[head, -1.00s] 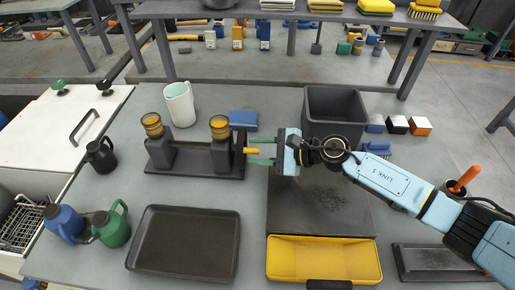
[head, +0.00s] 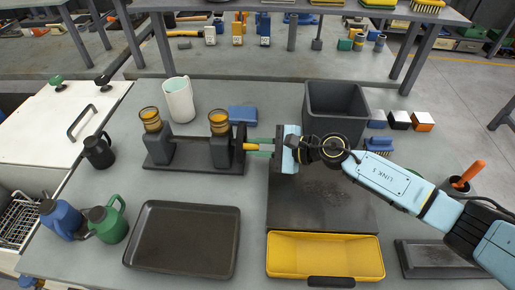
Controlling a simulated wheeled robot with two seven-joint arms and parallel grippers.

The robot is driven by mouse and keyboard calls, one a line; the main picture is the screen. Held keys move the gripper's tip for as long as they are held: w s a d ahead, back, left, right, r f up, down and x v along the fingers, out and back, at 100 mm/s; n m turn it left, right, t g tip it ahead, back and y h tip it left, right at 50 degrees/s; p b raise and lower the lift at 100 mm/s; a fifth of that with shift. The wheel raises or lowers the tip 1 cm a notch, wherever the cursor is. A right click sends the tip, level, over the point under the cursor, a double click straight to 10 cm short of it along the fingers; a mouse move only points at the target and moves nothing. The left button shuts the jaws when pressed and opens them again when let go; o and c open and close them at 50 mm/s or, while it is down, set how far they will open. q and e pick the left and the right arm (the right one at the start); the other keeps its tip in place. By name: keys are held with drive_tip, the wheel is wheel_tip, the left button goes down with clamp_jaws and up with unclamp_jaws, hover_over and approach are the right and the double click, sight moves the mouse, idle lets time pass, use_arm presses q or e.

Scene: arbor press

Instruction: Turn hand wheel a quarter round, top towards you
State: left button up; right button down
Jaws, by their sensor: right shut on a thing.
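The hand wheel (head: 240,151) is a dark disc seen nearly edge-on at the right end of a dark stand (head: 192,164) with two posts. Its yellow handle (head: 251,147) sticks out to the right. The fingertips are close to the wheel's face. Most of the handle's outer end is hidden between the fingers. My left gripper is not in view.
Amber cups (head: 219,121) top the posts. A white mug (head: 179,99) and a blue block (head: 243,115) stand behind. A dark bin (head: 335,98) is behind my right gripper. A black tray (head: 182,238) and a yellow tray (head: 325,257) lie in front.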

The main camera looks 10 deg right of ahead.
drive_tip(key=n+b, duration=0.1)
drive_tip(key=b, duration=0.1)
drive_tip(key=f+n+t+b, duration=0.1)
drive_tip(key=b, duration=0.1)
drive_tip(key=shift+s+f, duration=0.2)
drive_tip(key=shift+s, duration=0.05)
drive_tip(key=shift+n+b, duration=0.3)
drive_tip(key=shift+b, duration=0.45)
drive_tip(key=shift+r, duration=0.1)
drive_tip(key=c, duration=1.4)
unclamp_jaws()
drive_tip(key=shift+o, duration=0.2)
